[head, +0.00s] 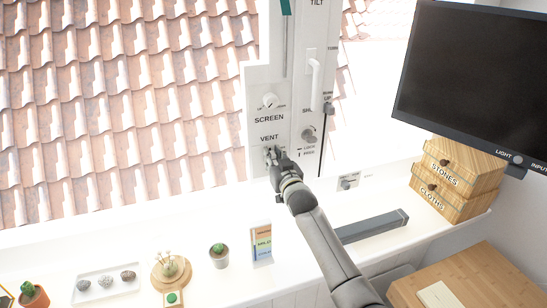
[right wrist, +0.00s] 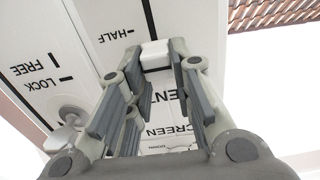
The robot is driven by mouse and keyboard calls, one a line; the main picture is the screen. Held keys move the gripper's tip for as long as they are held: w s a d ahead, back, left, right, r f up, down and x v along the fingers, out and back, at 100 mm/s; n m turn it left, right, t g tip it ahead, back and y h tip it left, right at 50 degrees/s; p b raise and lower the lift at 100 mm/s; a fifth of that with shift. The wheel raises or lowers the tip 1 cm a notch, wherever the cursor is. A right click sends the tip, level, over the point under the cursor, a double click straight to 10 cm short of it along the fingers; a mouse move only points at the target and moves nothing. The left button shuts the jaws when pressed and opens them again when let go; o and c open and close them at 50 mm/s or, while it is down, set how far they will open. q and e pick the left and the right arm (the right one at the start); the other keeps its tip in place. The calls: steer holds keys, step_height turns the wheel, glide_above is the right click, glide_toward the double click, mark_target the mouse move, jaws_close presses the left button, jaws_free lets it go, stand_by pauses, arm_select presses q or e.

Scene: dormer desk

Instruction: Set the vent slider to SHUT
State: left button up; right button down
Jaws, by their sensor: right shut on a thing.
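The vent slider is a small white block (right wrist: 155,55) on the white wall panel (head: 256,95). In the right wrist view it sits between my right fingertips, at the end of a dark slot near the VENT lettering. The HALF mark (right wrist: 117,35) lies off to one side, farther along the slot. My right gripper (head: 271,154) is shut on the slider, just below the VENT label (head: 269,138) in the head view, and largely hides it there. I cannot see a SHUT label for the slider. My left gripper is not in view.
A LOCK/FREE knob (head: 308,134) is close to the right of my gripper. The SCREEN knob (head: 269,101) is above, and a white handle (head: 315,85) is up right.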

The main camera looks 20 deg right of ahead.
steer(key=shift+f, duration=0.1)
step_height(320, 180, down, 7)
steer(key=b, duration=0.5)
steer(key=c, duration=1.3)
jaws_free()
steer(key=shift+o, duration=0.2)
steer(key=shift+s, duration=0.1)
steer(key=s, duration=1.2)
steer(key=shift+d, duration=0.2)
